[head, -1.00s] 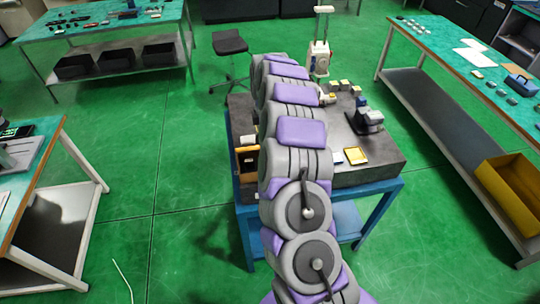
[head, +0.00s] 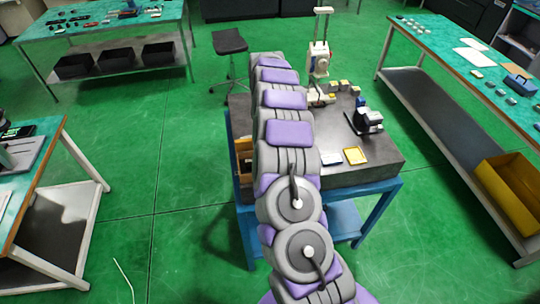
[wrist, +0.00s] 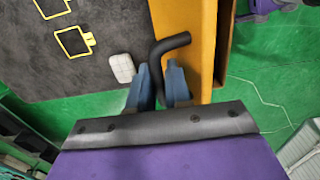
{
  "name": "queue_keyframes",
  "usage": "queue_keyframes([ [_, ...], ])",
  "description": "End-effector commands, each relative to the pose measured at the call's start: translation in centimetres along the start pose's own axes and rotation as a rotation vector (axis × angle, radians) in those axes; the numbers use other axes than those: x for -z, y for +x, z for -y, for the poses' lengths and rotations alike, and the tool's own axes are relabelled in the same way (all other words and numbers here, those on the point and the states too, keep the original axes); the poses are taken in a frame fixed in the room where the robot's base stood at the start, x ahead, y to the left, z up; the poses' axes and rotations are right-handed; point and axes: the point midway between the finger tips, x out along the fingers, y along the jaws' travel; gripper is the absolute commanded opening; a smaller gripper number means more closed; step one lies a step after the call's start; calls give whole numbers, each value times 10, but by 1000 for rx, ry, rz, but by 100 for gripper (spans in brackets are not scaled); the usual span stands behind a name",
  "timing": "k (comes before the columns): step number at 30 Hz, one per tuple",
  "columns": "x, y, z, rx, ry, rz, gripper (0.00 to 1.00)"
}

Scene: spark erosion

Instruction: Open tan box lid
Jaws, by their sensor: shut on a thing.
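The tan box (head: 243,147) is at the left edge of the dark stone slab, mostly hidden behind my arm in the head view. Its tan panel, apparently the lid (wrist: 199,62), fills the upper middle of the wrist view. A black bent handle (wrist: 168,44) lies over its left edge. My gripper (wrist: 159,70) is closed around the handle's lower end, one blue finger on each side. My gripper is hidden in the head view. I cannot tell how far the lid is open.
The dark stone slab (head: 360,184) stands on a blue frame. It bears a yellow tray (head: 355,156), a black device (head: 368,121) and a white-beige instrument (head: 318,62). A white block (wrist: 122,68) sits left of my gripper.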

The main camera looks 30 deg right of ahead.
Motion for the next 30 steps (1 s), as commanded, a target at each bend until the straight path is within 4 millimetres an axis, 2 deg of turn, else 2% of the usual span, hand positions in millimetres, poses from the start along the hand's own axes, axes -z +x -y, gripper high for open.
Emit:
queue_keyframes([
  [13,0,-1,-5,-4,-1,0,3],
  [24,0,3,-21,-1,0,0,3],
  [30,0,4,-22,-1,-1,-1,3],
])
